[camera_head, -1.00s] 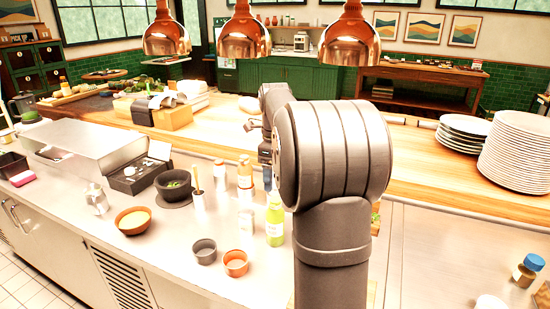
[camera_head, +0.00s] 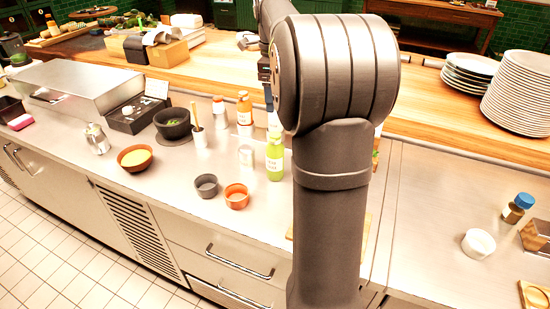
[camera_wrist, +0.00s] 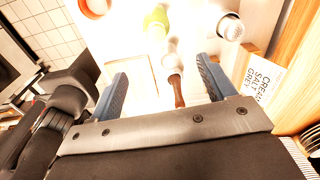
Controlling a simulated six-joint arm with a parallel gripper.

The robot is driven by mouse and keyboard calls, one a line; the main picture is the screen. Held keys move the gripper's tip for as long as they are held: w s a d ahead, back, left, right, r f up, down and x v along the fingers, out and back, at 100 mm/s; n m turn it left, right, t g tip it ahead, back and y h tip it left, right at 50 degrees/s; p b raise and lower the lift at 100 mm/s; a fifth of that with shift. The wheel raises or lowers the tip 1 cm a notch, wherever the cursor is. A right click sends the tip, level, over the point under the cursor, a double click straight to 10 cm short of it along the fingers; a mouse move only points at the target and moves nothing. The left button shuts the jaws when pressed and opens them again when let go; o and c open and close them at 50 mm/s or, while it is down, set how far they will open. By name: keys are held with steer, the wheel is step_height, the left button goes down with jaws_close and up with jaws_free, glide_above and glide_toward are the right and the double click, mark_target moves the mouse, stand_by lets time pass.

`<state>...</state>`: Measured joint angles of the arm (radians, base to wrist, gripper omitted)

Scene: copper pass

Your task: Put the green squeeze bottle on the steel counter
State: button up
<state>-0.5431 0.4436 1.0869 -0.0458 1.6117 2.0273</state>
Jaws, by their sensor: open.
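The green squeeze bottle (camera_head: 275,158) stands upright on the steel counter (camera_head: 240,215), just left of my arm in the head view. Its pale top is partly close to my arm's outline. A bright green shape at the top of the wrist view (camera_wrist: 157,20) looks like the same bottle. My gripper (camera_wrist: 163,80) is open, with its two blue fingers apart and clear of the bottle. A brown-handled thing (camera_wrist: 179,91) shows between the fingers; whether it lies between them or beyond, I cannot tell. In the head view my arm hides most of the gripper.
Near the bottle are a white-labelled bottle (camera_head: 246,154), an orange-brown bottle (camera_head: 244,108), an orange cup (camera_head: 236,196) and a grey cup (camera_head: 207,186). A dark bowl (camera_head: 173,124) is further left. Plate stacks (camera_head: 520,95) stand at right. The counter's front strip is clear.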

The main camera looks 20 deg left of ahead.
step_height(320, 180, down, 4)
steer(key=s+d+n+t+h, duration=0.1)
steer(key=d+n+t+h, duration=0.15)
steer(key=n, duration=0.45)
steer(key=m+t+y, duration=0.5)
steer(key=m+t, duration=0.5)
steer(key=m, duration=1.4)
glide_toward(271, 156)
steer(key=x, duration=0.9)
steer(key=shift+w, duration=0.25)
steer(key=shift+x, duration=2.65)
steer(key=shift+d+r, duration=0.1)
steer(key=shift+d, duration=0.1)
steer(key=shift+c, duration=0.3)
